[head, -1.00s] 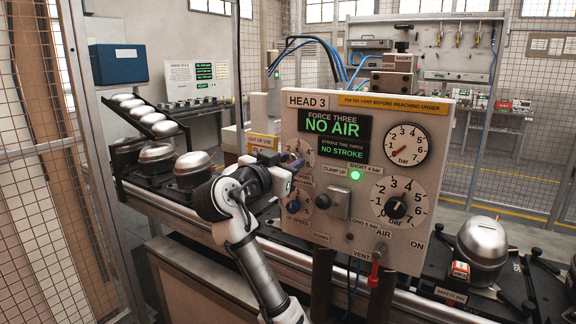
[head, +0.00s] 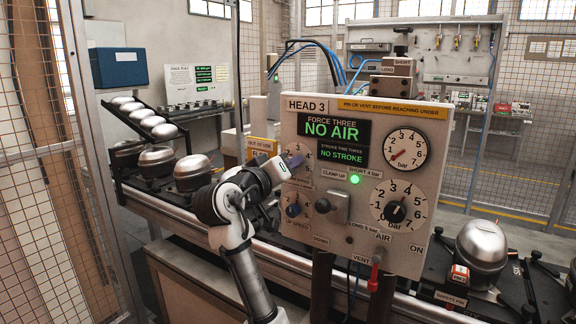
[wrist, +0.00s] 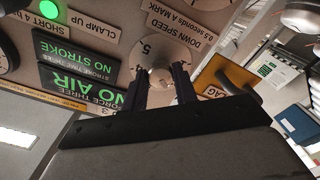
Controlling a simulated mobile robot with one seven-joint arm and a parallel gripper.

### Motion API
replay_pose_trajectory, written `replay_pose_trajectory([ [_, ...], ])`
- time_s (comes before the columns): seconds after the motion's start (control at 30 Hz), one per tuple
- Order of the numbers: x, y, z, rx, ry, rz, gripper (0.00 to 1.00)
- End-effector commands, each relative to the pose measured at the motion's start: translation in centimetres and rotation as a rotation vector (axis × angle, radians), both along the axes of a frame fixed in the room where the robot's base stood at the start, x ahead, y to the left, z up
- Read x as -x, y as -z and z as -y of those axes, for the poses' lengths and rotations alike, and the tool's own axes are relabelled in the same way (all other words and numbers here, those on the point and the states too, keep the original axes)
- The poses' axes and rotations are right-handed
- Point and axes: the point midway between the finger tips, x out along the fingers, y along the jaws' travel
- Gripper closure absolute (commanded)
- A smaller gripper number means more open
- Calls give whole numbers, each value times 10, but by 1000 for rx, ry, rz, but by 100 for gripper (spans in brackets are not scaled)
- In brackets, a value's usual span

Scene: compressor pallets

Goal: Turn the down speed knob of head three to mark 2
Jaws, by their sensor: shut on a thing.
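The head three panel (head: 285,125) is grey-white with two dials on its left side. The upper one is the down speed dial (head: 303,147); in the wrist view this dial (wrist: 176,52) is upside down beside its "DOWN SPEED" label (wrist: 182,33), with 5 and 4 readable. My gripper (head: 288,167) is at this dial. In the wrist view my gripper's (wrist: 160,72) two dark fingers reach the dial face, shut on its knob. A bluish-purple part of the knob (head: 296,161) shows at the fingertips. Its pointer and mark 2 cannot be read clearly.
A clamp switch (head: 325,205), a black regulator knob (head: 395,211) and a red air lever (head: 374,278) are on the same panel.

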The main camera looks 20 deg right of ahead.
Motion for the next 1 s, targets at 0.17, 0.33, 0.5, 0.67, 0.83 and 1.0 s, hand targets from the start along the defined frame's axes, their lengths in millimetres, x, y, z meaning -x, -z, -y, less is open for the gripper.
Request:
replay_pose_trajectory([
  [0.17, 0, 0, 0, 35, -1, -46, 94],
  [0.33, 0, 0, 0, 51, -1, -66, 94],
  [0.5, 0, 0, 0, 55, 0, -70, 94],
  [0.67, 0, 0, -1, 55, -1, -70, 94],
  [0.83, 0, 0, 0, 55, -1, -69, 60],
  [1.0, 0, 0, 0, 55, -1, -69, 50],
])
